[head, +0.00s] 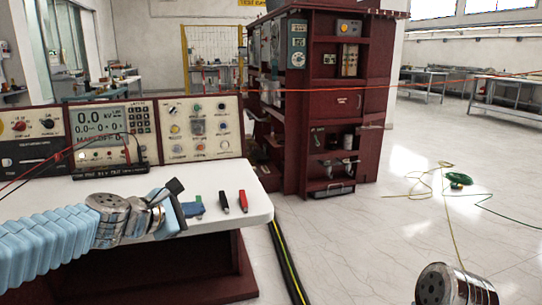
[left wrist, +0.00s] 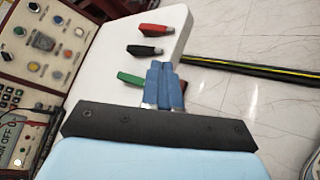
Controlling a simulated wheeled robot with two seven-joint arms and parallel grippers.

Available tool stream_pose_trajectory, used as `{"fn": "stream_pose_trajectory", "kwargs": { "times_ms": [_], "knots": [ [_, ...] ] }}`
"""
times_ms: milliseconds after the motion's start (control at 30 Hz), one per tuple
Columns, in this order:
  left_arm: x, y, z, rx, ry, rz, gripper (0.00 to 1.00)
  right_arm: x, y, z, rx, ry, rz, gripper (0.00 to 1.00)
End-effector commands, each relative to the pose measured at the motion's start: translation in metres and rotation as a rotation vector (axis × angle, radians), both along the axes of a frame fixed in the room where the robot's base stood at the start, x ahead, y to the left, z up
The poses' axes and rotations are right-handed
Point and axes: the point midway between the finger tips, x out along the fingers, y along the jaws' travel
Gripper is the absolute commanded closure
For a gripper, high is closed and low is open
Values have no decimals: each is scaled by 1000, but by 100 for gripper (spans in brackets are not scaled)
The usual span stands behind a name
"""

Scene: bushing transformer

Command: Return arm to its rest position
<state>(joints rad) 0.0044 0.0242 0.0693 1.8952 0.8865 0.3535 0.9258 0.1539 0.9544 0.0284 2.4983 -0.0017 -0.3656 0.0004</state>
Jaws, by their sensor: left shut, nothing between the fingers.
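My left gripper (head: 192,209) is over the front part of the white tabletop (head: 262,208), with its arm coming in from the left. In the left wrist view its blue fingers (left wrist: 163,85) are together, with nothing between them. A green clip (left wrist: 131,78) lies just beside the fingers and is partly hidden by them. A black clip (left wrist: 145,51) and a red clip (left wrist: 150,30) lie farther along the table. The black clip (head: 223,201) and red clip (head: 243,201) also show in the head view, right of the gripper.
Control panels (head: 200,127) with a display and knobs line the table's back. A dark red cabinet (head: 320,110) stands behind. A black and yellow cable (head: 287,262) runs along the floor beside the table. A green cable coil (head: 457,178) lies on the open floor at right.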

Motion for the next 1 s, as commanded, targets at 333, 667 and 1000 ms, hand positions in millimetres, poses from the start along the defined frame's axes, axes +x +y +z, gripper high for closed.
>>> {"fn": "stream_pose_trajectory", "kwargs": {
  "times_ms": [333, 667, 1000],
  "knots": [
    [6, -2, -51, 110, 42, -26, 100, 0, 0, 0, 0, 0, 0, 57],
    [4, -5, -147, 320, 117, -113, 100, 0, 0, 0, 0, 0, 0, 57],
    [-64, -18, -349, 751, 218, -499, 100, 0, 0, 0, 0, 0, 0, 57]
  ]
}}
